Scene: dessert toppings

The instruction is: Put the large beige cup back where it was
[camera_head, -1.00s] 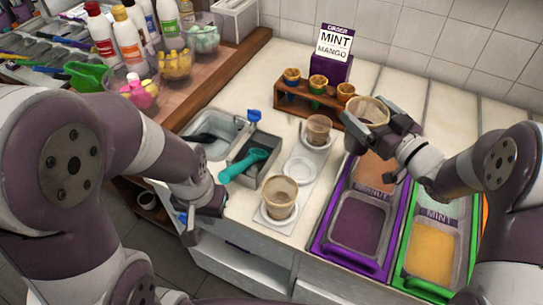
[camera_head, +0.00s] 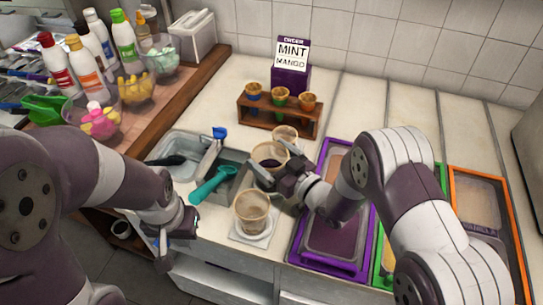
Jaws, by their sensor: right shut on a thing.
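A beige cup (camera_head: 268,152) with a dark inside is held in my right gripper (camera_head: 278,172), whose fingers close on its right side. It is between a front beige cup (camera_head: 251,210) and a smaller back cup (camera_head: 286,133). The front cup stands upright on a pale square coaster (camera_head: 240,234). The middle coaster is hidden behind the held cup and gripper, so I cannot tell whether the cup touches it. My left gripper (camera_head: 165,240) hangs low at the counter's front left edge, away from the cups; its finger opening is unclear.
A metal bin with a teal scoop (camera_head: 212,184) is just left of the cups. A wooden cone rack (camera_head: 277,118) and the order sign (camera_head: 291,62) stand behind. A purple-rimmed tub (camera_head: 330,262) lies right, partly under my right arm. Bottles and topping bowls fill the left shelf.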

